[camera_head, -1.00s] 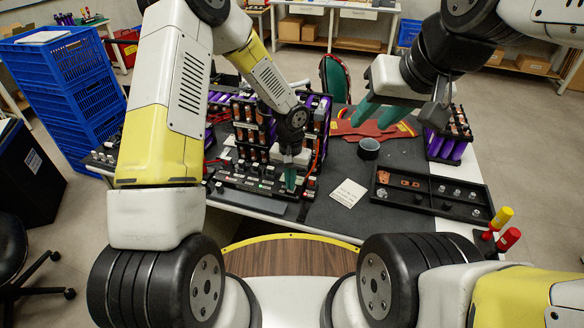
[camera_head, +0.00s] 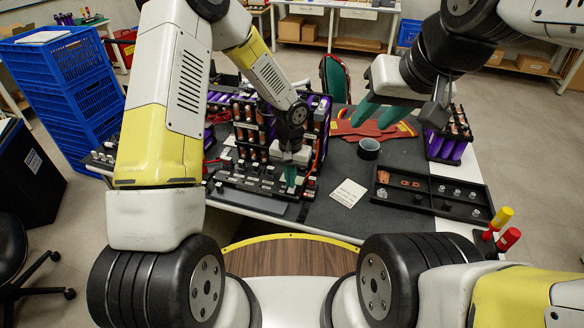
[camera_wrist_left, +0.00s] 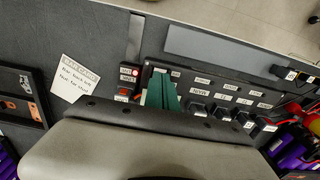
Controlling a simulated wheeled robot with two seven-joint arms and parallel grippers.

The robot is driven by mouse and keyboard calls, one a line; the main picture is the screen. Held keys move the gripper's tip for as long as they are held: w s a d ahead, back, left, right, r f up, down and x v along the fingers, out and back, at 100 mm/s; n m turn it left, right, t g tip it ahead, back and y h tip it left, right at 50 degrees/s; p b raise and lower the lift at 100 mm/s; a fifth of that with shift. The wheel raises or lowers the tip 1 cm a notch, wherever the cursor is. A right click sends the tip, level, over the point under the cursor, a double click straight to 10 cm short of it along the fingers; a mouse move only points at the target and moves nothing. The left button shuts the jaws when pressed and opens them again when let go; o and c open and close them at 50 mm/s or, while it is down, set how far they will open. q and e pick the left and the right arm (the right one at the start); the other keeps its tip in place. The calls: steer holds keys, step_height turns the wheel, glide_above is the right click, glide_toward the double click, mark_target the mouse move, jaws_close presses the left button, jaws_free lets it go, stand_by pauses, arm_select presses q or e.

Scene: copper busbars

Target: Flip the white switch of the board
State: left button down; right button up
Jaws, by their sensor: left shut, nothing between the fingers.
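The black switch board (camera_head: 240,186) lies along the front of the dark table, before the rack of purple cells. My left gripper (camera_head: 290,177) points down at its right part, with green fingers together and nothing between them. Several black switches (camera_wrist_left: 220,107) with white labels stand to the right there. I cannot pick out the white switch; the fingers and wrist hide part of the row. My right gripper (camera_head: 382,112) is open and empty above the table.
A note card (camera_head: 348,193) lies right of the board. A black parts tray (camera_head: 432,192) and a tape roll (camera_head: 368,149) are further right. The purple cell rack (camera_head: 318,125) stands close behind my left gripper. Red gloves (camera_head: 375,130) lie at the back.

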mark_target(291, 192)
arm_select(q)
step_height(291, 192, up, 5)
steer(key=shift+f, duration=0.1)
stand_by(0.3)
steer(key=c, duration=2.1)
jaws_free()
